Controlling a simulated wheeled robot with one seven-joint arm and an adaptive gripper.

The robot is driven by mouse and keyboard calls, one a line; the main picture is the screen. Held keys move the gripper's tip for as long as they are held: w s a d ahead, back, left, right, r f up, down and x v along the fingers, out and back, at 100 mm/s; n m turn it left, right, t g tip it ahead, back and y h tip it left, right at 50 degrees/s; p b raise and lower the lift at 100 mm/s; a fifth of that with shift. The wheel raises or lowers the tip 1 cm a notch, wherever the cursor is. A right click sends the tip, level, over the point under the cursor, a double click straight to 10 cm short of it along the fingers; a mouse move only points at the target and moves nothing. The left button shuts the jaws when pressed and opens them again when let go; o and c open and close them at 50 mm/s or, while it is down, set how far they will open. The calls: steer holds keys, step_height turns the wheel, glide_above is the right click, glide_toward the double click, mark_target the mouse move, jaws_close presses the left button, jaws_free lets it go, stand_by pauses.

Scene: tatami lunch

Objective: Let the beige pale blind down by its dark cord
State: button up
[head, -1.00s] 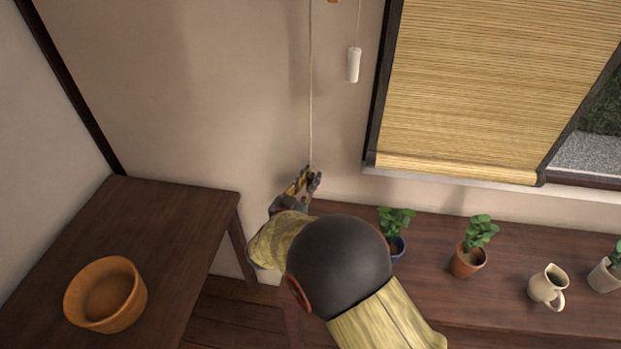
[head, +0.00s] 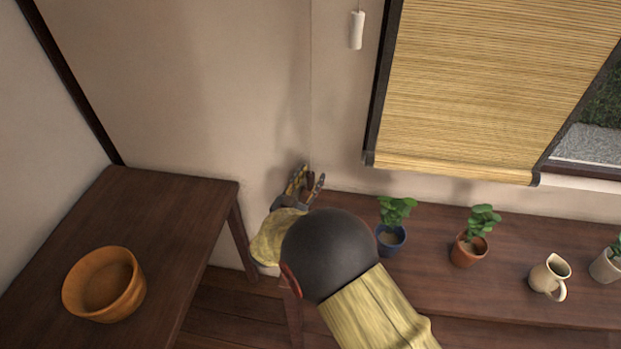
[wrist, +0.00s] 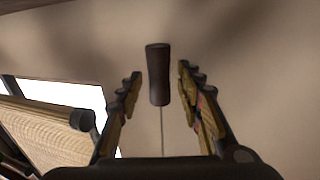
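The beige blind (head: 490,80) hangs over the window in the head view, its lower edge near the sill; part of it also shows at the left of the wrist view (wrist: 50,130). My gripper (head: 308,180) is open by the wall, left of the blind. In the wrist view, a dark cylindrical pull (wrist: 158,75) on a thin cord (wrist: 162,130) shows between the open fingers (wrist: 158,88), with gaps on both sides. In the head view this cord (head: 311,100) is a faint line above my gripper; its dark pull cannot be made out there.
A white pull (head: 357,30) hangs between the cord and the window. Below the window, a dark bench holds a blue pot plant (head: 391,238), a terracotta pot plant (head: 468,250), a cream jug (head: 549,277) and a pale pot (head: 606,267). An orange bowl (head: 104,285) sits on the left table.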

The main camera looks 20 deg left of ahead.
steer(key=shift+s, duration=0.1)
steer(key=s, duration=1.2)
steer(key=shift+a, duration=0.2)
steer(key=shift+w, duration=0.1)
steer(key=w+d+r+g+y+p, duration=0.1)
steer(key=w+d+r+g+y, duration=0.3)
steer(key=w+r, duration=0.8)
steer(key=s+d+r+n+g+y+p, duration=0.1)
steer(key=s+d+r+g+y, duration=0.15)
steer(key=d+r, duration=0.75)
steer(key=s+d+g+h+p, duration=0.1)
steer(key=s+d+g+h, duration=0.2)
steer(key=s+d, duration=1.1)
steer(key=s+d+f+g+h, duration=0.1)
steer(key=s+d+g+h, duration=0.2)
steer(key=s+d, duration=1.1)
steer(key=d, duration=0.4)
steer(key=shift+d+f+m+p, duration=0.2)
steer(key=shift+m+p, duration=0.15)
steer(key=shift+m, duration=0.05)
